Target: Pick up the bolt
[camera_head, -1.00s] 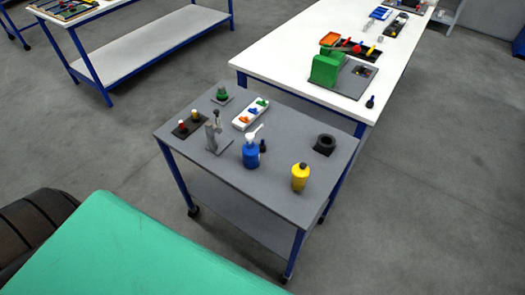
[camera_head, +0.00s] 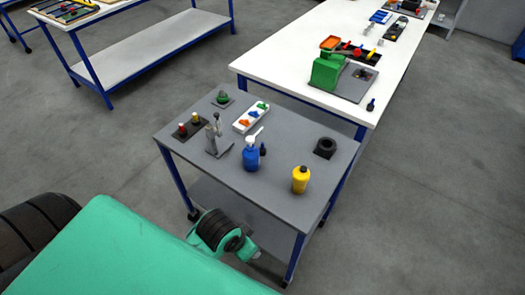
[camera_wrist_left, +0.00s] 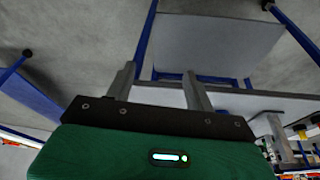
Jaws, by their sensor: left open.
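I cannot tell with certainty which small item is the bolt. The grey cart (camera_head: 280,190) carries several small parts, among them a grey metal piece on a plate (camera_head: 214,140) and a white tray with coloured pieces (camera_head: 251,117). My left gripper (camera_wrist_left: 160,82) shows in the left wrist view with its two fingers apart and nothing between them. My right gripper is not in view.
On the cart stand a blue bottle with a white pump (camera_head: 252,157), a yellow bottle (camera_head: 300,180) and a black ring (camera_head: 325,146). A white table (camera_head: 290,62) behind holds a green device (camera_head: 327,70) and several tools. Another table (camera_head: 150,45) stands at back left.

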